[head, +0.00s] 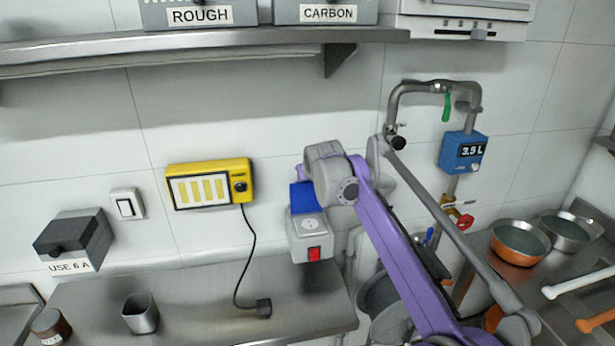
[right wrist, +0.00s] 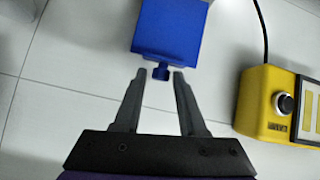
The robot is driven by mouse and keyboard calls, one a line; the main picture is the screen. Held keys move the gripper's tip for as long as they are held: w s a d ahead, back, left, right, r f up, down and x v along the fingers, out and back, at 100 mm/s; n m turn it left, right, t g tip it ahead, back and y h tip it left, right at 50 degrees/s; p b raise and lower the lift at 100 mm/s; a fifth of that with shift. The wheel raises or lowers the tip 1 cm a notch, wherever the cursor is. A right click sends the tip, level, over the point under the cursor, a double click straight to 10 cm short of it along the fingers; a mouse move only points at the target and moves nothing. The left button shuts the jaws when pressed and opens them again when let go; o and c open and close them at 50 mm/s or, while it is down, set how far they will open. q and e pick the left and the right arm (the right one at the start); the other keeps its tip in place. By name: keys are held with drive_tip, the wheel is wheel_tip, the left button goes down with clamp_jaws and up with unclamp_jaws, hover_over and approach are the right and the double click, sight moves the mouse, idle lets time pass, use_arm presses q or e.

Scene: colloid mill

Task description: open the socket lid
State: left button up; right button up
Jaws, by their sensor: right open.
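The socket box (head: 311,245) is on the wall, with a grey body, a round outlet face (head: 310,225) and a red switch (head: 314,254). Its blue lid (head: 303,196) stands raised above the outlet face, which is exposed. In the right wrist view the blue lid (right wrist: 170,32) has a small dark blue tab (right wrist: 160,73) on its near edge. My right gripper (right wrist: 159,75) is open, its fingertips on either side of the tab with gaps showing. In the head view my purple right arm mostly hides this gripper. My left gripper is not in view.
A yellow device (head: 210,184) hangs left of the socket, its black cable and plug (head: 263,308) reaching the metal counter (head: 190,300). A shelf (head: 200,42) runs above. Pipes with a blue meter (head: 463,152) stand right. Wall between device and socket is clear.

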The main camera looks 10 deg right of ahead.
drive_tip(key=shift+o, duration=1)
drive_tip(key=shift+s, duration=0.1)
drive_tip(key=v, duration=1)
drive_tip(key=shift+s+r, duration=0.2)
drive_tip(key=shift+r, duration=0.05)
